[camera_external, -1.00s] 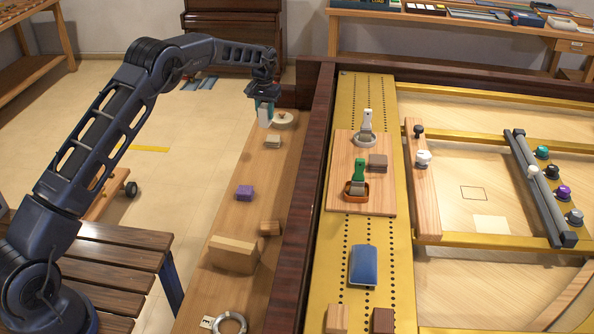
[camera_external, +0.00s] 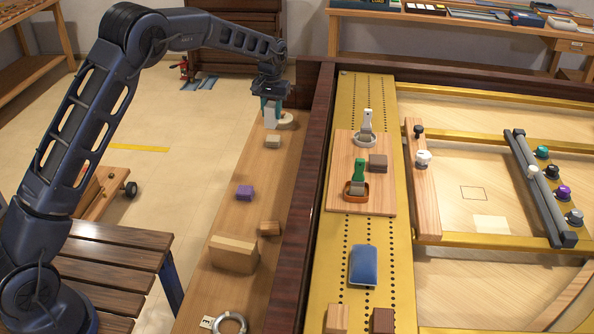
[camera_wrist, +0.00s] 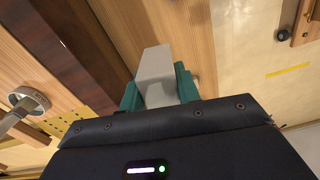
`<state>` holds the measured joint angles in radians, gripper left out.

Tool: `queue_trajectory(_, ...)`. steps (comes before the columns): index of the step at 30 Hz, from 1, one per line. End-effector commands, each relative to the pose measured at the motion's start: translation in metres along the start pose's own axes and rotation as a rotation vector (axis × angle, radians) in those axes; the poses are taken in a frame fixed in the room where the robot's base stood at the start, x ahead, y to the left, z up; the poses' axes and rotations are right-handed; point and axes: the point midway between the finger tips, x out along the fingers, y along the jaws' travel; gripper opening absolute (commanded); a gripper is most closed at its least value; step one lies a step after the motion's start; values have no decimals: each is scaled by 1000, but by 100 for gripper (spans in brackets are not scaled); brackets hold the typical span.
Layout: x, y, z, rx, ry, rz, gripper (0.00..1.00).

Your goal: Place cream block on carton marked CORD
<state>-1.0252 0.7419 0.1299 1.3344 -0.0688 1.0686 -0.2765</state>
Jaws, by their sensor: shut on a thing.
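My gripper (camera_external: 271,106) is at the far end of the wooden ledge, its teal fingers shut on a pale cream-grey block. The block (camera_external: 270,119) points down from the fingers, beside a round cream-coloured item. In the wrist view, the block (camera_wrist: 156,72) sits between the two teal fingers of my gripper (camera_wrist: 160,88). I cannot tell whether its lower end touches the ledge. A tan box-like carton (camera_external: 233,255) stands on the near part of the ledge. I can read no CORD marking on it or elsewhere.
The round item (camera_external: 286,121) is close to the held block. A dark raised rail (camera_external: 305,200) borders the ledge.

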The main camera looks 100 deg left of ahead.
Motion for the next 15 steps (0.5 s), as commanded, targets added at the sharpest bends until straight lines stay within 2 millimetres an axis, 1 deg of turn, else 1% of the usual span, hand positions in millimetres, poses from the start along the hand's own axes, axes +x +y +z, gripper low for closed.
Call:
queue_trajectory(1, -7, 6, 15, -2, 2, -1, 9)
queue_trajectory(6, -22, 18, 64, -22, 5, -4, 9)
queue_trajectory(11, -34, 26, 112, -41, 6, -5, 9)
queue_trajectory(15, -42, 29, 155, -57, 7, -4, 9)
